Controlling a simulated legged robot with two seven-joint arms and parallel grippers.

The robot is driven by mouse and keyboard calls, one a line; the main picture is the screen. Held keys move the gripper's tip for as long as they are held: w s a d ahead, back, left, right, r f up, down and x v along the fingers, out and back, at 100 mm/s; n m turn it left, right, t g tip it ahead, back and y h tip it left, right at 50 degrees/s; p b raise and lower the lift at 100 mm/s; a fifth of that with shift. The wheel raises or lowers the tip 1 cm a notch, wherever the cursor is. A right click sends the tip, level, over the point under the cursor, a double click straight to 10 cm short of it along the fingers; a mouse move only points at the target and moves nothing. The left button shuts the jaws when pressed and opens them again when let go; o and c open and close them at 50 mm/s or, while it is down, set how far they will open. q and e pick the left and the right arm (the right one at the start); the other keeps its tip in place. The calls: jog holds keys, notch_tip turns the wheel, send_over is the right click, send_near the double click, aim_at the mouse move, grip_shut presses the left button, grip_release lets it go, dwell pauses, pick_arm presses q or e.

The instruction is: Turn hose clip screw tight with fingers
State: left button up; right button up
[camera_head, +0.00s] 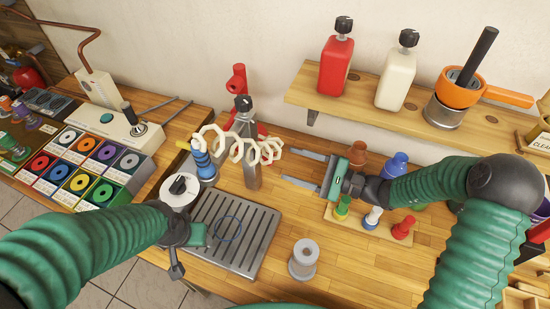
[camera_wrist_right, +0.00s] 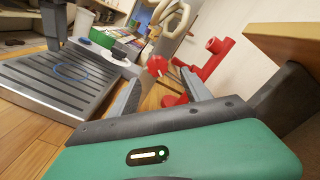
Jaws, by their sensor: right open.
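My right gripper (camera_head: 284,165) is open and empty, its two grey fingers pointing left toward a pale coiled hose (camera_head: 236,143). In the right wrist view its fingers (camera_wrist_right: 162,90) stand apart, with a small red knob (camera_wrist_right: 157,65) visible beyond the gap, not touched. The hose (camera_wrist_right: 172,15) loops above that knob. I cannot make out a separate hose clip band, so I cannot tell whether the knob is its screw. A metal post (camera_head: 251,177) stands under the hose. My left gripper (camera_head: 177,268) hangs beside the slotted tray; its fingers are hard to make out.
The slotted metal tray (camera_head: 260,215) holds a thin blue ring (camera_head: 229,229). A red pipe fitting (camera_wrist_right: 208,62) stands behind the hose. A grey spool (camera_head: 303,260) stands at the front. A small rack with coloured fittings (camera_head: 372,217) lies below my right arm. A shelf (camera_head: 365,97) overhangs the back.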

aim_at(273, 159)
pick_arm(q)
jog(key=shift+a+r+p, duration=0.2)
jog(key=shift+a, duration=0.3)
jog(key=shift+a+r+p, duration=0.15)
jog(key=shift+a, duration=0.35)
pick_arm(e)
jog(key=x, duration=0.5)
jog(key=s+x, duration=0.1)
jog(key=x, duration=0.1)
jog(key=shift+w+a, duration=0.1)
jog(key=shift+a, duration=0.45)
pick_arm(q)
jog(key=shift+d, duration=0.3)
pick_arm(e)
jog(key=shift+d, duration=0.35)
pick_arm(q)
jog(key=shift+d+r, duration=0.1)
jog(key=shift+d, duration=0.35)
pick_arm(e)
jog(key=shift+w+d, duration=0.1)
jog(key=shift+d, duration=0.3)
jog(key=c, duration=0.5)
jog(key=shift+c, duration=1)
jog(key=shift+a+r, duration=0.15)
jog(key=shift+a, duration=0.05)
grip_shut()
pick_arm(q)
jog(key=shift+r, duration=0.2)
